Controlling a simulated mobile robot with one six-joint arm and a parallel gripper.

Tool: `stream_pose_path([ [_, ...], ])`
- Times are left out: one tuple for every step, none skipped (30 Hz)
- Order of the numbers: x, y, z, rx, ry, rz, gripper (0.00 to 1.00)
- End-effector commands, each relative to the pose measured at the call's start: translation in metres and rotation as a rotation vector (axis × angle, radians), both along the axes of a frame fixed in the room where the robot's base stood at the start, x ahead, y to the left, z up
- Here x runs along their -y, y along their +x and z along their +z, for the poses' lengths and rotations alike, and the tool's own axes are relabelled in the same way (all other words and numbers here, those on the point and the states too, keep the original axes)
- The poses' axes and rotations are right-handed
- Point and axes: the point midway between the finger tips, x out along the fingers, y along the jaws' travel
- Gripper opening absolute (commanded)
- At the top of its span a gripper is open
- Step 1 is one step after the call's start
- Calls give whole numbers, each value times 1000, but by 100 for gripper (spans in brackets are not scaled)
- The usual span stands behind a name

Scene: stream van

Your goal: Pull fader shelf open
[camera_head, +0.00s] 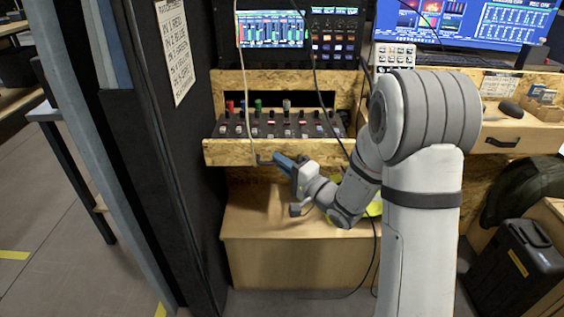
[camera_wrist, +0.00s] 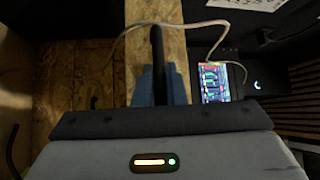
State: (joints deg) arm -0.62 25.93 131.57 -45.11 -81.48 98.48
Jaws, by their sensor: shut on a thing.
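The fader shelf (camera_head: 222,154) is a chipboard drawer below the screens, with a black fader console (camera_head: 262,124) on it. The console's coloured knobs and sliders are in plain sight from above. In the wrist view my gripper (camera_wrist: 158,80) is shut on a dark bar handle (camera_wrist: 157,45), one blue finger on each side. The chipboard front (camera_wrist: 118,50) shows behind the handle. How far the shelf stands out is hard to tell.
A pale wooden bench (camera_head: 290,255) stands below the shelf. A black partition (camera_head: 145,140) rises close on the left. Cables hang in front of the shelf. A desk drawer (camera_head: 510,140) and a black case (camera_head: 515,265) are at the right.

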Motion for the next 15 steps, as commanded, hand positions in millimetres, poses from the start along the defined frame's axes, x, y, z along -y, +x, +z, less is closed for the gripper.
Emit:
stream_pose_path([
  [0,0,-1,-2,-1,0,0],
  [0,0,-1,-2,-1,1,0],
  [0,0,-1,-2,-1,0,0],
  [0,0,-1,-2,-1,0,0],
  [0,0,-1,-2,-1,0,0],
  [0,0,-1,-2,-1,0,0],
  [0,0,-1,-2,-1,0,0],
  [0,0,-1,-2,-1,0,0],
  [0,0,-1,-2,-1,0,0],
  [0,0,-1,-2,-1,0,0],
  [0,0,-1,-2,-1,0,13],
  [0,0,-1,-2,-1,0,16],
  [0,0,-1,-1,0,0,19],
  [0,0,-1,-1,0,0,20],
  [1,0,0,-1,-1,-1,20],
])
